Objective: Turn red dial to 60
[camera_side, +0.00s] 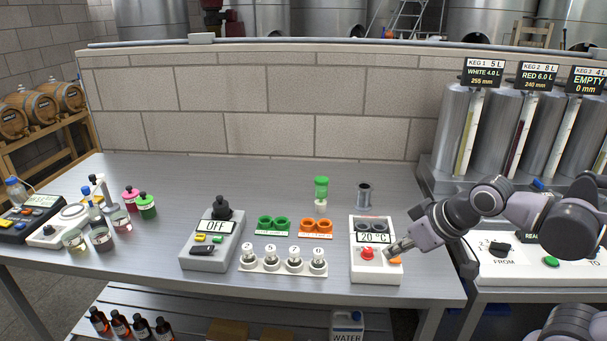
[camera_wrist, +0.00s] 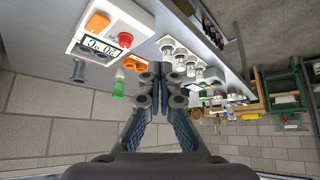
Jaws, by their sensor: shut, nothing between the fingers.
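The red dial (camera_side: 367,253) sits on the front of a white heater box (camera_side: 371,277), below its display (camera_side: 374,238), which reads 20 °C. In the wrist view the red dial (camera_wrist: 125,40) shows at the upper left, beside the display (camera_wrist: 95,49), which appears upside down. My gripper (camera_side: 390,254) is shut and empty, just right of the red dial and near an orange part (camera_side: 396,261) at the box's right edge. The fingertips (camera_wrist: 172,72) appear apart from the dial in the wrist view. Whether they touch the box cannot be told.
A grey box reading OFF (camera_side: 213,252) stands to the left. A rack of several white-capped pieces (camera_side: 283,266), green rings (camera_side: 273,223) and orange rings (camera_side: 316,226) lie between. A grey metal cup (camera_side: 364,195) stands behind the heater box. A keg station is at right.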

